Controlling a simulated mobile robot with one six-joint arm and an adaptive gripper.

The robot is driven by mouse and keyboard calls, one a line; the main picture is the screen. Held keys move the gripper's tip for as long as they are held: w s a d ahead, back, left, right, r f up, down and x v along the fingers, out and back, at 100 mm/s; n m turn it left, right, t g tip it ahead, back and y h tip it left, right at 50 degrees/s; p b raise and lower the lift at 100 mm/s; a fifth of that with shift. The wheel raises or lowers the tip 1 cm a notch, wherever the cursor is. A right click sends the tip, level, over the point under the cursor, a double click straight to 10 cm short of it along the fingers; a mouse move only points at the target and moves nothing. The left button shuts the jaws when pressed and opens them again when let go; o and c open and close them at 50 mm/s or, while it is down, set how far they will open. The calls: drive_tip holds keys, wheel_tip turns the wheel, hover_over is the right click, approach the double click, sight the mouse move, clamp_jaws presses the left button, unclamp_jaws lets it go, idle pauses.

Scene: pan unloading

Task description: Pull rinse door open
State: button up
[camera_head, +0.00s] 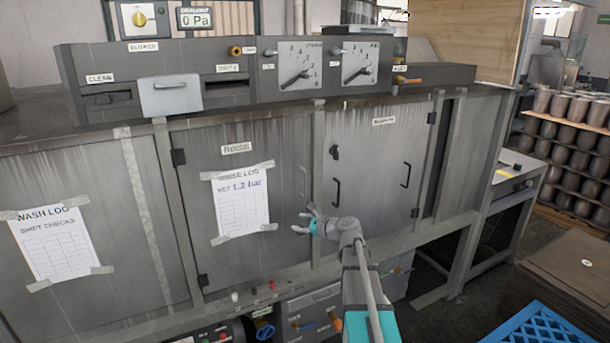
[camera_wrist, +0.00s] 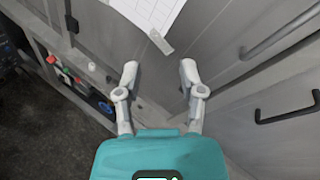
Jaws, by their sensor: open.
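The rinse door (camera_head: 190,200) is a grey metal panel labelled RINSE, with a taped log sheet (camera_head: 240,205) on it. It looks shut, flush with the frame. A slim grey vertical handle (camera_head: 303,183) shows near its right edge. My gripper (camera_head: 303,220) is in front of the door's lower right part, below this handle. In the wrist view my gripper (camera_wrist: 159,70) is open, with nothing between its fingers. The grey bar handle (camera_wrist: 285,35) lies to the right of the fingers, apart from them. The log sheet (camera_wrist: 150,12) shows at the top.
The neighbouring door (camera_head: 375,150) on the right has black handles (camera_head: 337,191), one also in the wrist view (camera_wrist: 287,112). Valves and small knobs (camera_head: 265,328) sit below the doors. A blue crate (camera_head: 535,328) stands at lower right.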

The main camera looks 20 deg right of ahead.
sight(305, 180)
drive_tip(key=w+d+r+m+t+h, duration=0.1)
drive_tip(key=d+r+m+t, duration=0.1)
drive_tip(key=d+r+m, duration=0.1)
drive_tip(key=d+r+m+t+h+p, duration=0.1)
drive_tip(key=d+r+m+t+h, duration=0.1)
drive_tip(key=d+m, duration=0.3)
drive_tip(key=d+r, duration=0.1)
drive_tip(key=d, duration=0.2)
drive_tip(key=shift+w+d+r+p, duration=0.3)
drive_tip(key=shift+w+r, duration=0.1)
drive_tip(key=shift+w, duration=0.15)
drive_tip(key=x, duration=1.3)
drive_tip(key=shift+w+a+f, duration=0.1)
drive_tip(key=shift+w+a, duration=0.05)
drive_tip(key=shift+w, duration=0.1)
clamp_jaws()
